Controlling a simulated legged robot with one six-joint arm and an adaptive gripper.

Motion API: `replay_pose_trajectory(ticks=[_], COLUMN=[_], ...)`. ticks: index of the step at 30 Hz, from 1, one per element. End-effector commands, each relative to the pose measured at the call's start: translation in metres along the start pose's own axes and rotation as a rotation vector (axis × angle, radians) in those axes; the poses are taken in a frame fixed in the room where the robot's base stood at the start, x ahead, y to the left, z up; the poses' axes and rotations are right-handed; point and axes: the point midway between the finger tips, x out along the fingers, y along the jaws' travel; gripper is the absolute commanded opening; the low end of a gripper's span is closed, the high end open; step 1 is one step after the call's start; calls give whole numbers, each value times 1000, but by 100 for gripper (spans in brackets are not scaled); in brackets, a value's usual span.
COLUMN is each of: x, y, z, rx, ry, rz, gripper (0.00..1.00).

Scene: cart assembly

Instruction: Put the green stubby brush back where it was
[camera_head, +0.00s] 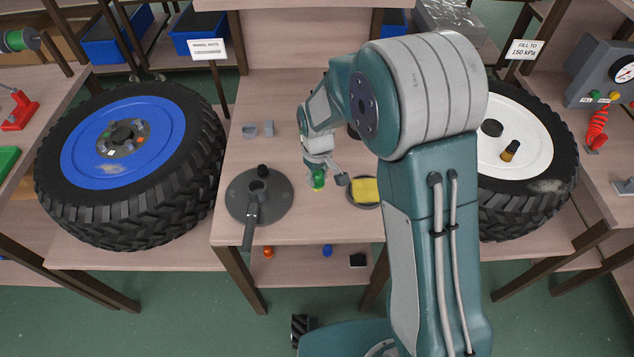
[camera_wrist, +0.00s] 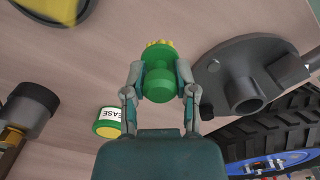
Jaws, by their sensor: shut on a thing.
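The green stubby brush (camera_wrist: 158,82) is between the two fingers of my gripper (camera_wrist: 160,68), with yellow bristles pointing away from the palm. In the head view the brush (camera_head: 318,179) shows as a small green piece under my gripper (camera_head: 319,167), over the middle table (camera_head: 300,222). I cannot tell whether the bristles touch the table. A round dark base plate (camera_head: 279,201) with a short post and a handle lies left of the brush. No marked place for the brush can be made out.
A green GREASE tin (camera_wrist: 107,125) stands near my gripper. A yellow sponge (camera_head: 364,190) sits on a dark dish. A blue-rimmed wheel (camera_head: 85,160) is left, a white-rimmed wheel (camera_head: 535,150) right. Small grey blocks (camera_head: 250,130) stand farther back. The table's front middle is clear.

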Motion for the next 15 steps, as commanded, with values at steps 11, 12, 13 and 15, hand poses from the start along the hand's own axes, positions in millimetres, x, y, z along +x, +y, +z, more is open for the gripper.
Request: replay_pose_trajectory(ticks=[11, 12, 13, 15], x=[34, 34, 34, 35], y=[1, 1, 1, 1], z=[-3, -3, -3, -3], rx=[0, 0, 0, 0], ry=[0, 0, 0, -1], rz=[0, 0, 0, 0], gripper=[0, 0, 0, 0])
